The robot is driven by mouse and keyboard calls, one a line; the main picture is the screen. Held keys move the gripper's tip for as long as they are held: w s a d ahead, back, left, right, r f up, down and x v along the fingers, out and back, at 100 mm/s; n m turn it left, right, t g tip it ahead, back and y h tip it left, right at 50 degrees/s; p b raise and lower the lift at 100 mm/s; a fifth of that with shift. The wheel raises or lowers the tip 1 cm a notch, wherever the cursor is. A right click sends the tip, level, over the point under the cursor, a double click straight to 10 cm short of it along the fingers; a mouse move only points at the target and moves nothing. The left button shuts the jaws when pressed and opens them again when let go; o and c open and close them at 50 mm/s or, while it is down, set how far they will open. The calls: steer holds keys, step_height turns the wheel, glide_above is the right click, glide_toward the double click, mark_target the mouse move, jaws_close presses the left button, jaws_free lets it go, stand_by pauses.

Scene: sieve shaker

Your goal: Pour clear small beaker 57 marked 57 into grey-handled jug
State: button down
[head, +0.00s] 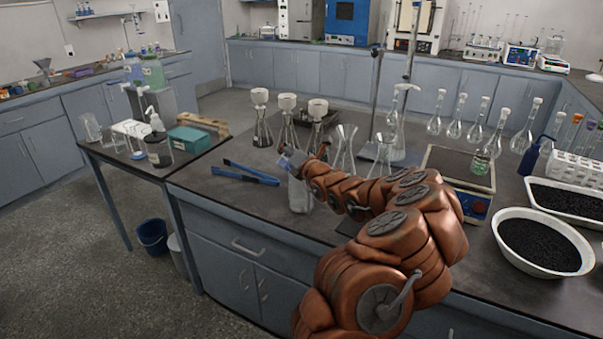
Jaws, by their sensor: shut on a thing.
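My gripper (296,162) is small in the head view, at the end of my orange arm, over the front part of the main bench. It is shut on a small clear thing with a pale bluish look, probably the small beaker (287,152). The number 57 cannot be read, and its tilt and contents are too small to tell. A tall clear vessel (300,197) stands on the bench right below my gripper, partly behind my arm. It may be the jug, but no grey handle can be made out.
Blue tongs (250,174) lie left of my gripper. Flasks with white funnels (262,118) stand behind it, and conical flasks (344,150) to the right. A balance (470,190) and a white bowl of black grains (541,243) are further right. The bench's front left is clear.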

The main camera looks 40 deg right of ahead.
steer(key=shift+d+f+m+p, duration=0.15)
steer(key=shift+f+m+p, duration=0.35)
steer(key=shift+m, duration=0.5)
steer(key=shift+d+f+m+p, duration=0.1)
steer(key=shift+f+m+p, duration=0.4)
steer(key=shift+m, duration=0.5)
stand_by(0.8)
steer(key=shift+s+d+r+m+h+p, duration=0.15)
steer(key=shift+r+m+h+p, duration=0.2)
steer(key=shift+m+p, duration=0.6)
stand_by(1.8)
steer(key=shift+r+m+p, duration=0.2)
steer(key=shift+m+p, duration=0.75)
steer(key=shift+p, duration=0.1)
stand_by(1.1)
steer(key=shift+f, duration=0.1)
